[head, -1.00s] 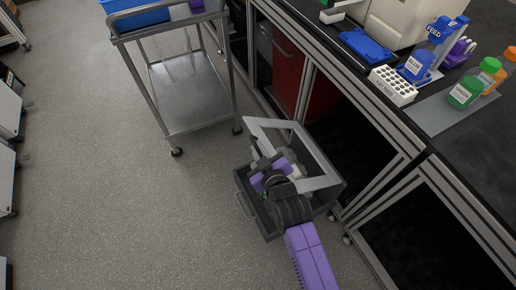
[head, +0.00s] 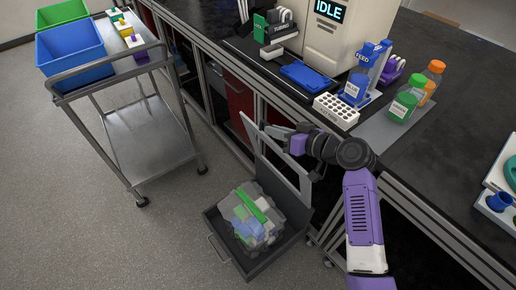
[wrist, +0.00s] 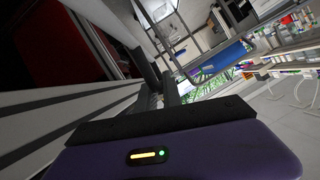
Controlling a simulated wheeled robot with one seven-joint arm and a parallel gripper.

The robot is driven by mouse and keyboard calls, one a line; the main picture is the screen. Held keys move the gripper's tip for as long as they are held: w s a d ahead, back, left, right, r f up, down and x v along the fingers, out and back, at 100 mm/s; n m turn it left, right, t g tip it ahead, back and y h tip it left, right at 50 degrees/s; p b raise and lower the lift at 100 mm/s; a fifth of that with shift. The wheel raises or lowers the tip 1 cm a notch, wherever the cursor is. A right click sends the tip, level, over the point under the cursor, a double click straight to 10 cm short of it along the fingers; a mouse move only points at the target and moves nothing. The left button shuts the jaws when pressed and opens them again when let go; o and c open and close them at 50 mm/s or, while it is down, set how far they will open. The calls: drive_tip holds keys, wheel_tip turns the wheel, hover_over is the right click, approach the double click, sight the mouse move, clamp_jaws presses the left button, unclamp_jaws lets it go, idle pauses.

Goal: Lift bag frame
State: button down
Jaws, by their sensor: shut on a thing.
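The light grey bag frame (head: 248,129) stands raised and steeply tilted at the back edge of the dark grey bin (head: 213,250). My gripper (head: 284,139) is shut on the frame's upper edge, at the bench side of the bin. In the wrist view, the gripper (wrist: 168,90) fingers show close together beyond the purple housing. Pale bars cross the left of that view, and the exact contact is hard to make out. The bin's opening is uncovered and shows a heap of crumpled green, blue and white waste (head: 247,222).
A steel cart (head: 150,143) with a blue tub (head: 71,55) and a green tub (head: 62,13) stands to the left. The black bench (head: 440,100) runs close behind the frame and arm, with a white tube rack (head: 336,109) and bottles near its edge. The floor left of the bin is clear.

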drive_tip(key=shift+w+d+r+m+y+b, duration=0.15)
drive_tip(key=shift+w+d, duration=0.3)
drive_tip(key=shift+d, duration=0.25)
drive_tip(key=shift+w+d+m+y+b, duration=0.15)
drive_tip(key=shift+w+d, duration=0.3)
drive_tip(key=shift+d, duration=0.2)
drive_tip(key=c, duration=1.5)
unclamp_jaws()
drive_tip(key=v, duration=0.7)
drive_tip(key=shift+s+d, duration=0.2)
drive_tip(key=shift+d, duration=0.05)
drive_tip(key=shift+r, duration=0.15)
